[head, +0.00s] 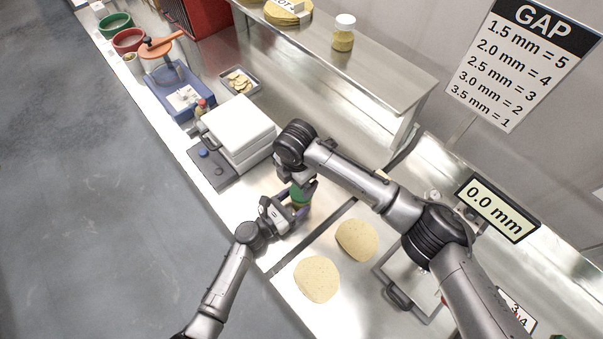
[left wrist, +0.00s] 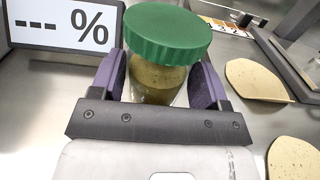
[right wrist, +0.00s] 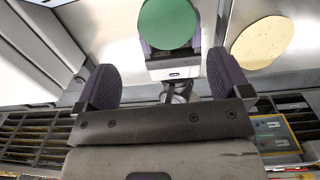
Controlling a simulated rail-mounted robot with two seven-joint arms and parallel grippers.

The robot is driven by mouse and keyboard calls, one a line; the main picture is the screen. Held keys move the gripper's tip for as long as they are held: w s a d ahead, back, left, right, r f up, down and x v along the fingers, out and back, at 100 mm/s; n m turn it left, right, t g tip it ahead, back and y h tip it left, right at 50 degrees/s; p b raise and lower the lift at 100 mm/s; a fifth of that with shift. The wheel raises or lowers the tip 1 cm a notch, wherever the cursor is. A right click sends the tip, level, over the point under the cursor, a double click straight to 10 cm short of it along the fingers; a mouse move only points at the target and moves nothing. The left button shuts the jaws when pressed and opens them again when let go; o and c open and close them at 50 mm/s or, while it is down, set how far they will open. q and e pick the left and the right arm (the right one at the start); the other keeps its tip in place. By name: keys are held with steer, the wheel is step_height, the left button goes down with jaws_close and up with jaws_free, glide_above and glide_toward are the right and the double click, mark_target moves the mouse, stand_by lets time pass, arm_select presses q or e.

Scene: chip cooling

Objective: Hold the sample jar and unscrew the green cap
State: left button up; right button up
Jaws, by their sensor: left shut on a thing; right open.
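The sample jar (left wrist: 158,85) is clear, holds an olive-green filling and wears a wide green cap (left wrist: 166,35). My left gripper (left wrist: 156,78) is shut on the jar's body, one purple pad on each side, below the cap. In the head view the cap (head: 299,195) shows small and partly covered by my grippers. My right gripper (right wrist: 162,65) is open and empty, above the jar. In the right wrist view the round top of the cap (right wrist: 168,22) shows beyond and between its fingers, apart from them.
A white press-like box (head: 240,130) stands left of the jar on the steel counter. Two flat tan discs (head: 317,279) (head: 357,239) lie to the right. A display reading "--- %" (left wrist: 62,25) stands close to the left gripper. Another jar (head: 343,35) stands on the shelf.

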mark_target(301, 192)
steer(key=m, duration=0.6)
steer(key=shift+r+m, duration=0.25)
steer(key=shift+m, duration=0.05)
steer(key=m, duration=0.3)
steer(key=shift+d+r+m, duration=0.1)
steer(key=shift+r+m, duration=0.05)
steer(key=shift+m, duration=0.25)
steer(key=m, duration=0.6)
steer(key=shift+d+r, duration=0.15)
steer(key=shift+d, duration=0.1)
steer(key=m, duration=0.5)
steer(key=shift+d+r+m, duration=0.1)
steer(key=shift+d+m, duration=0.2)
steer(key=shift+f+m, duration=0.3)
steer(key=shift+f, duration=3.75)
